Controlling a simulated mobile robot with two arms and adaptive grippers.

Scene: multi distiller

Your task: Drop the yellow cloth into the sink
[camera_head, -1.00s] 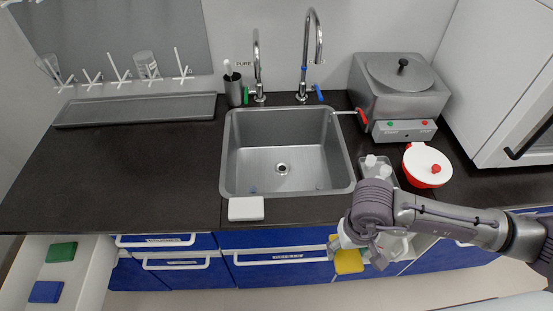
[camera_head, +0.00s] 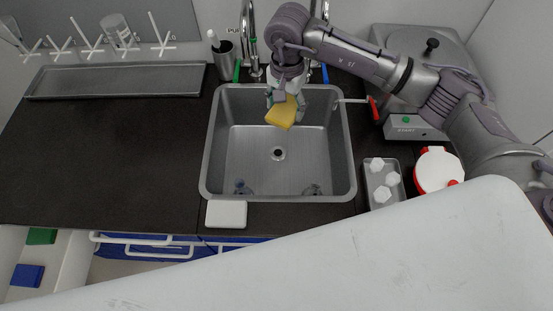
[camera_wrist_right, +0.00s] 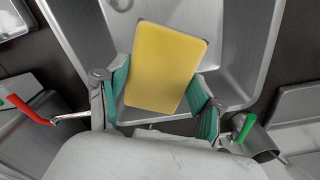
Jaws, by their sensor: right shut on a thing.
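The yellow cloth (camera_head: 282,112) is a flat rectangular yellow piece. My right gripper (camera_head: 284,98) is shut on it and holds it over the back part of the metal sink (camera_head: 240,160). In the right wrist view the cloth (camera_wrist_right: 165,68) sits between the two green-padded fingers of the gripper (camera_wrist_right: 163,100), with the sink (camera_wrist_right: 225,75) behind it. The sink has a drain near its middle and small objects at its front corners. My left gripper is not in view.
Two taps stand behind the sink, partly hidden by my right arm. A white block (camera_head: 226,214) lies at the sink's front edge. A grey tray with white pieces (camera_head: 383,180) and a red-and-white pot (camera_head: 436,170) stand right.

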